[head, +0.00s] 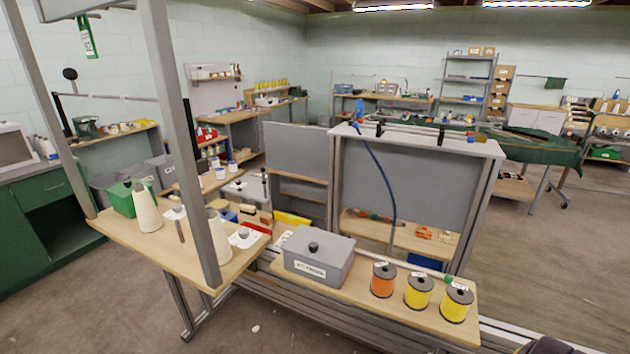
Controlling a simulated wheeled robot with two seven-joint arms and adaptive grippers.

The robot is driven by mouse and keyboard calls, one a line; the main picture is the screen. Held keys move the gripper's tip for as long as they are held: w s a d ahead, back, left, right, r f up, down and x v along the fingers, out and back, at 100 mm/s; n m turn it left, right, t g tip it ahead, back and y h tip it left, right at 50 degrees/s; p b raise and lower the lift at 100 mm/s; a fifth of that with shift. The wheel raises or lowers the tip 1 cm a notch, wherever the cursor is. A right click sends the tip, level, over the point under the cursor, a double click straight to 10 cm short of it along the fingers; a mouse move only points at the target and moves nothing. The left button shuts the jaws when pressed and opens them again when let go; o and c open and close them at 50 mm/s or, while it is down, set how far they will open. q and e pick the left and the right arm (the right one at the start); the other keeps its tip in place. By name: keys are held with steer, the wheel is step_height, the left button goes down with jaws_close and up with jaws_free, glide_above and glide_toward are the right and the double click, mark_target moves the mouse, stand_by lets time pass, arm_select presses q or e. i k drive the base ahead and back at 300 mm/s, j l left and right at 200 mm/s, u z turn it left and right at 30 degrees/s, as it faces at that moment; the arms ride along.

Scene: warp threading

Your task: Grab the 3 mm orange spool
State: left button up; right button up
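An orange spool (382,283) with black end flanges stands upright on the wooden bench shelf (345,300), right of a grey lidded box. A white label shows at its top, but its print is too small to read. Two yellow spools, one in the middle (418,293) and one at the right end (456,305), stand upright in a row to its right. The spools stand apart from each other. Neither of my grippers can be seen in the head view.
The grey box (318,262) has a black knob and a front label. A grey panel frame (470,200) rises behind the spools, with a blue hose (385,175). White cones (146,208) stand on the left table. Open floor (550,250) lies to the right.

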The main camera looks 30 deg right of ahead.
mark_target(384, 273)
steer(key=k+l, duration=0.15)
steer(key=l, duration=0.2)
steer(key=k+l+z, duration=0.15)
steer(key=l, duration=0.25)
steer(key=k+l, duration=0.1)
steer(key=l, duration=0.25)
